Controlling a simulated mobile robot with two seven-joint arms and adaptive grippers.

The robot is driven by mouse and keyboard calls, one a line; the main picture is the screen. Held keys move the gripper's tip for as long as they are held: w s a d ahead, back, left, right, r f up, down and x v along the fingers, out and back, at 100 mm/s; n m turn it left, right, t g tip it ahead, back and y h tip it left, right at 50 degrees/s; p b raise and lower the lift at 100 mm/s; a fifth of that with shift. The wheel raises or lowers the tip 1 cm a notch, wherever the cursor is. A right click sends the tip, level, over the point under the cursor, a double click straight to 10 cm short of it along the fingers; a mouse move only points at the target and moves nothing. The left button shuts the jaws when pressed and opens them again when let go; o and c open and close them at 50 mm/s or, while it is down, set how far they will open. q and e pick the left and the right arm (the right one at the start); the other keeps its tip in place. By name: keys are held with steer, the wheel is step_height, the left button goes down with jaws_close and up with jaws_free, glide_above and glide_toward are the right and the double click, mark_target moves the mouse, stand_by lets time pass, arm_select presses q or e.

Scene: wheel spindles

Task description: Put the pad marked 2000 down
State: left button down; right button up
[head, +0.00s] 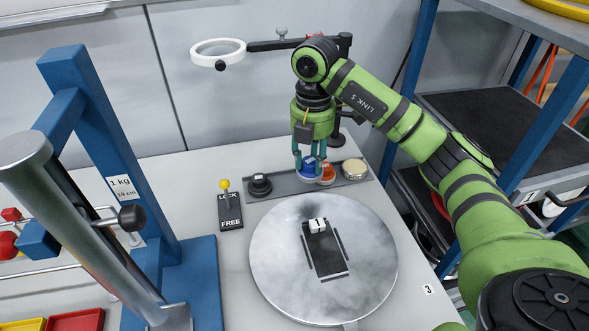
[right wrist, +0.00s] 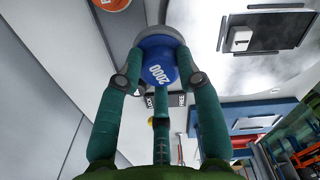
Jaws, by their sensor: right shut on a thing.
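The pad marked 2000 (head: 309,173) is a round blue pad with a grey rim. In the right wrist view the blue pad (right wrist: 160,62) shows its white number between my fingers. My right gripper (head: 310,160) is shut on it from above. The pad is at the middle of a dark rack strip (head: 285,191), between a black knobbed pad (head: 260,185) and an orange pad (head: 327,173). I cannot tell whether its underside touches the strip. My left gripper is not in view.
A beige pad (head: 355,169) sits at the strip's right end. A round metal turntable (head: 280,265) with a small white block (head: 317,225) is in front. A LOCK/FREE lever (head: 229,205) and a blue frame (head: 85,110) stand left. A ring lamp (head: 218,50) is behind.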

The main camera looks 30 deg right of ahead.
steer(key=w+f, duration=0.1)
steer(key=w, duration=0.1)
steer(key=w+f+p, duration=0.1)
steer(key=w, duration=0.1)
steer(key=w+a+f, duration=0.1)
steer(key=w, duration=0.1)
steer(key=shift+f, duration=0.3)
step_height(320, 180, down, 4)
steer(key=shift+w+r+p, duration=0.1)
steer(key=shift+p, duration=0.9)
steer(key=shift+f, duration=0.2)
steer(key=shift+f, duration=0.2)
steer(key=o, duration=1.1)
